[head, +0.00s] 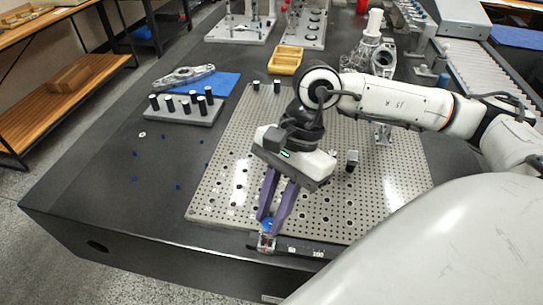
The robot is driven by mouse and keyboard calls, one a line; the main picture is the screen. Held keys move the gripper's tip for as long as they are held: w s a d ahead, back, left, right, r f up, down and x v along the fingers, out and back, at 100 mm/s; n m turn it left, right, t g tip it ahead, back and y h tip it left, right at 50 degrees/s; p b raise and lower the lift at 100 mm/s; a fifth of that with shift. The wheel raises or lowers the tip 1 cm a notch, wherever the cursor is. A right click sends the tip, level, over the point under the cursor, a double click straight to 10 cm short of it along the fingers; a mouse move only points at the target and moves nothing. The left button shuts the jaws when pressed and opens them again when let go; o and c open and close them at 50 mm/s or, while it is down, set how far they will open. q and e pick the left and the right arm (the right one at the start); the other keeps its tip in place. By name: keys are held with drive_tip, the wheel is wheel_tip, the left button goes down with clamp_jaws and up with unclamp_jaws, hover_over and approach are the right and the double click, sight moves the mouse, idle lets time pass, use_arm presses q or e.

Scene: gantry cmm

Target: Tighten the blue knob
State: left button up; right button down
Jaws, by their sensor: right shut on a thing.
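The blue knob (267,225) sits on a small clamp block (266,242) at the front edge of the perforated plate. It is partly hidden by the fingers. My right gripper (270,222) comes down from above with its purple fingers closed around the knob. The block joins a dark bar (305,250) with white markings that runs to the right along the table's front edge. My left gripper is out of view.
The perforated metal plate (225,175) lies on the dark table (100,190). Small blue pieces lie at left, where the table is mostly clear.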

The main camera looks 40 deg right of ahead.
drive_tip(key=shift+m, duration=0.4)
drive_tip(key=c, duration=1.6)
unclamp_jaws()
drive_tip(key=shift+o, duration=0.2)
drive_tip(key=v, duration=1)
drive_tip(key=shift+s+r, duration=0.2)
